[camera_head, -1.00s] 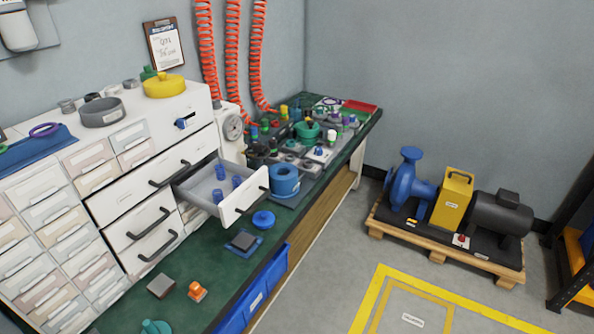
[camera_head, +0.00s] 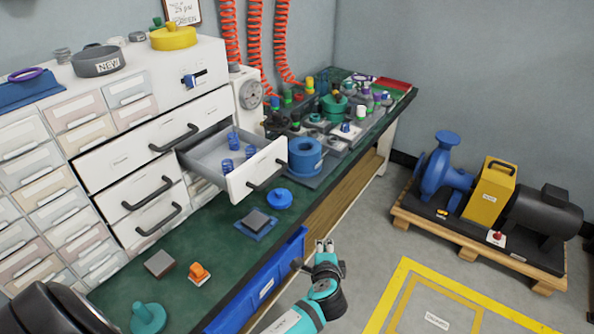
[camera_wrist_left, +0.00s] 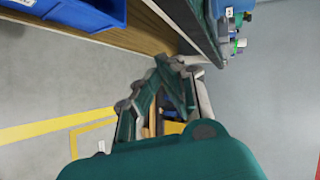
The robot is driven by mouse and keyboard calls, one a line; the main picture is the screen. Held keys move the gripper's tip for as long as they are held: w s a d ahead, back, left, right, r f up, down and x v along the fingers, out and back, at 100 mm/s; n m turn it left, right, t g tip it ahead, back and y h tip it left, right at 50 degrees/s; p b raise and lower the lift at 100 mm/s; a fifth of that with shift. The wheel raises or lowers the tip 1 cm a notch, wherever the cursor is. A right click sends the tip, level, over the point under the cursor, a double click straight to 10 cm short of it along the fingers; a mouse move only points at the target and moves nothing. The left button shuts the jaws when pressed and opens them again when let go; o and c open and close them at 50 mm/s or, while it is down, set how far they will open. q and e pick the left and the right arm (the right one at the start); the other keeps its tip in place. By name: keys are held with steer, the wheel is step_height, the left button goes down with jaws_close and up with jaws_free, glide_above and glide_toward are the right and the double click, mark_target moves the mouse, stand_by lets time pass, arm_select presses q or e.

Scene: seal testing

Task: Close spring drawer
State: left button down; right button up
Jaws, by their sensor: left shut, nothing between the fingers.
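The spring drawer (camera_head: 240,180) stands pulled out of the white cabinet (camera_head: 150,100), with several blue springs (camera_head: 227,165) inside. A dark bar handle (camera_head: 267,176) is on its white front. My left gripper (camera_head: 325,246) is in front of the bench, below and to the right of the drawer, apart from it. It is shut and empty. In the left wrist view the shut fingers (camera_wrist_left: 178,62) point toward the bench edge, and the drawer does not show there. My right gripper is not in view.
Closed drawers with dark handles (camera_head: 155,218) sit below. A blue ring part (camera_head: 305,156) stands just right of the open drawer. A blue knobbed disc (camera_head: 279,199) and a dark block (camera_head: 255,219) lie on the green bench. Blue bins (camera_head: 262,285) hang along the bench front.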

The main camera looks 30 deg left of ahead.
arm_select(q)
steer(key=a+r+n+t+y+b, duration=0.25)
steer(key=r+y, duration=0.35)
steer(key=r, duration=1.4)
steer(key=s+a+x, duration=0.2)
steer(key=x, duration=1.1)
steer(key=shift+a+f+b, duration=0.25)
steer(key=shift+f+b, duration=0.05)
steer(key=shift+b, duration=0.05)
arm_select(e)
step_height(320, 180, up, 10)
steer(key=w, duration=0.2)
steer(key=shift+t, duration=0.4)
arm_select(q)
steer(key=shift+a+m, duration=0.15)
steer(key=shift+m, duration=0.1)
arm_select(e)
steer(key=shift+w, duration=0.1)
